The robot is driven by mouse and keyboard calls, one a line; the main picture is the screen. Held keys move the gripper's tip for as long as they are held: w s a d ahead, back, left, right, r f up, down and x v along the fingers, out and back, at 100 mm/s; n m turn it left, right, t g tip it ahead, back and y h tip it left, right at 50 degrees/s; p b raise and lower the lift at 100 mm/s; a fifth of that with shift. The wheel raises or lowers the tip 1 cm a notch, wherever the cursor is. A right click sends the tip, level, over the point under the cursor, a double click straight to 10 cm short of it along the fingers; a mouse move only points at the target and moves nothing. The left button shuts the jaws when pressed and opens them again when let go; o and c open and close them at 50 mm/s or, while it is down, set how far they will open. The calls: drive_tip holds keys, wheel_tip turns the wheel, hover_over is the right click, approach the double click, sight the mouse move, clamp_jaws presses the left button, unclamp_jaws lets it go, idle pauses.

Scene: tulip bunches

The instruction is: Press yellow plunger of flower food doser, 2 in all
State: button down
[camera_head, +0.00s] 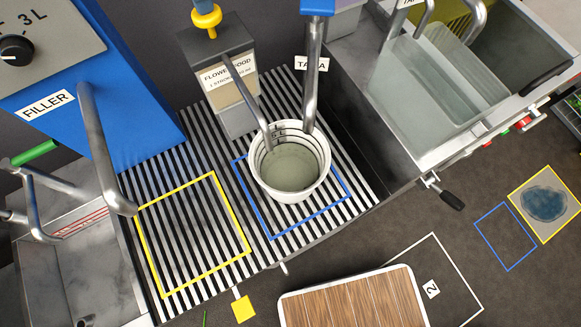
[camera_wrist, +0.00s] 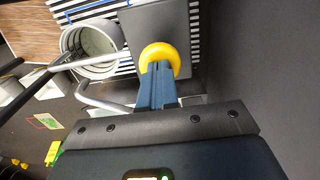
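The flower food doser (camera_head: 228,95) is a grey box with a label and a bent metal spout. Its yellow plunger (camera_head: 207,18) sticks up from the top, and it also shows in the wrist view (camera_wrist: 160,53). My gripper (camera_wrist: 158,74) is shut and empty, its blue fingertips together at the plunger. In the head view its tips (camera_head: 204,3) show just above the plunger; I cannot tell whether they touch it. A white bucket (camera_head: 268,185) with some greenish liquid stands under the spout, within the blue square on the striped grate.
A metal tap (camera_head: 312,85) also ends over the bucket. The blue filler (camera_head: 90,75) with its pipe stands left, beside an empty yellow square (camera_head: 190,290) on the grate. A sink basin (camera_head: 395,150) lies right. A wooden-topped board (camera_head: 350,305) is at the front.

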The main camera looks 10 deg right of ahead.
drive_tip(key=shift+f+b, duration=0.75)
drive_tip(key=shift+f, duration=0.6)
drive_tip(key=shift+r+p, duration=1.95)
drive_tip(key=shift+r, duration=1.85)
drive_tip(key=shift+f, duration=0.1)
